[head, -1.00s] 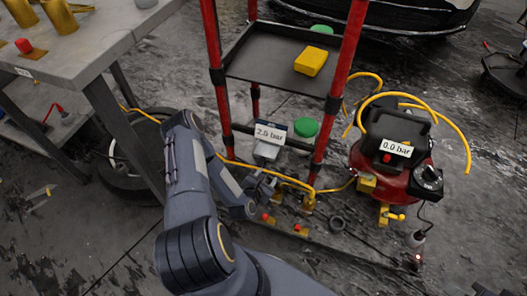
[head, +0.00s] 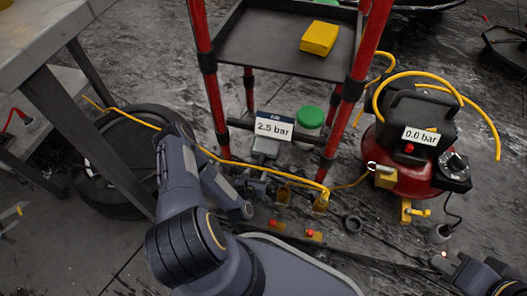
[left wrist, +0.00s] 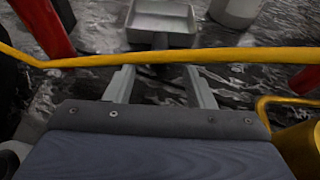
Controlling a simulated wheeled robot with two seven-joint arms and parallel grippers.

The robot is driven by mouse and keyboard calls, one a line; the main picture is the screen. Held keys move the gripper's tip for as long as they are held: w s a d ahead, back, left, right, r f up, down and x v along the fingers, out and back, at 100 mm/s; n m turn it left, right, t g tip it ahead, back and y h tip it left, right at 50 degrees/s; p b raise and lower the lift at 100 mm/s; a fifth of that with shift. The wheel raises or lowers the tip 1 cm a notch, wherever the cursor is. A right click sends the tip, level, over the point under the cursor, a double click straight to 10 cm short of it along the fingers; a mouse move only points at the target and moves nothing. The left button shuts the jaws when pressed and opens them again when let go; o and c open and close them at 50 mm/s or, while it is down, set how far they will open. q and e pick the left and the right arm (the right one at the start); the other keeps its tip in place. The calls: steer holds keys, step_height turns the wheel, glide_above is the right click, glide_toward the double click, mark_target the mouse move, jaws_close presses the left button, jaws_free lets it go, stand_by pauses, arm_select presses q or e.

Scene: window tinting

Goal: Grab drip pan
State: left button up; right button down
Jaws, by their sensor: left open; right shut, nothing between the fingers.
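The drip pan looks to be the small grey open tray with a short handle in the left wrist view (left wrist: 162,18). In the head view a grey piece of it (head: 266,147) shows under the "2.5 bar" label, low by the red-legged cart. My left gripper (head: 258,186) is just in front of it. In the left wrist view its two fingers (left wrist: 159,74) are apart and empty, pointing at the handle, and a yellow hose crosses over them. My right gripper (head: 448,262) is at the lower right edge of the head view, shut and away from the pan.
The yellow hose (head: 240,171) runs across near my left gripper. The red cart (head: 270,60) holds a yellow block (head: 319,38). A red compressor (head: 405,170) stands right, a tyre (head: 120,185) and workbench (head: 50,60) left. A green-lidded jar (head: 309,118) is beside the pan.

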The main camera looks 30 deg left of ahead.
mark_target(260, 163)
arm_select(q)
steer(key=b+x, duration=0.1)
steer(key=x, duration=0.2)
steer(key=shift+w+f, duration=0.1)
steer(key=b+x, duration=0.2)
steer(key=x, duration=0.3)
steer(key=shift+w+f, duration=0.15)
steer(key=shift+f, duration=0.05)
steer(key=shift+w+a+b, duration=0.1)
steer(key=shift+w+b, duration=0.2)
steer(key=shift+c, duration=0.3)
jaws_close()
